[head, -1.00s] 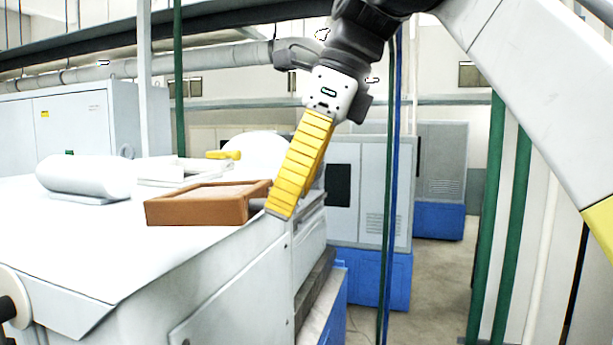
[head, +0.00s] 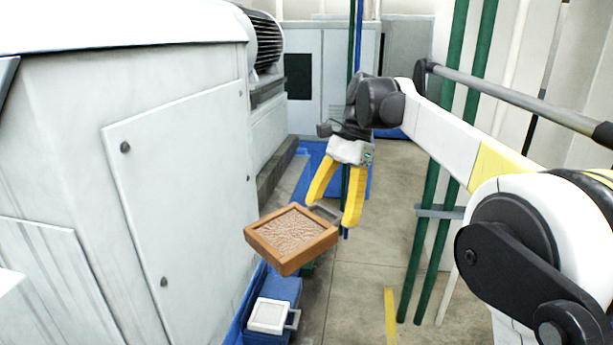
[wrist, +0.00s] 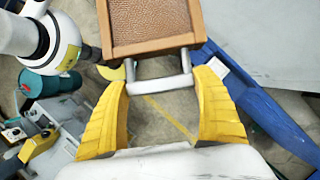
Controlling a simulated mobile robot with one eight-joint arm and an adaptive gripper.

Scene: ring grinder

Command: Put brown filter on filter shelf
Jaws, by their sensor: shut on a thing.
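The brown filter (head: 291,236) is a square tray with a wooden-looking frame, a textured brown face and a grey handle. My gripper (head: 331,212) has its yellow fingers at the handle and is shut on it. The filter hangs in the air beside the white machine, tilted in the head view. In the wrist view, the filter (wrist: 150,28) is at the top, with its handle between the tips of my gripper (wrist: 160,82). A blue stand (head: 280,288) low beside the machine may be the filter shelf; I cannot tell for sure.
A white filter (head: 268,315) with a handle lies on the blue stand. The white machine (head: 180,170) fills the left. Green pipes (head: 425,210) stand to the right. Open floor (head: 345,270) lies between them. A teal round object (wrist: 52,86) shows in the wrist view.

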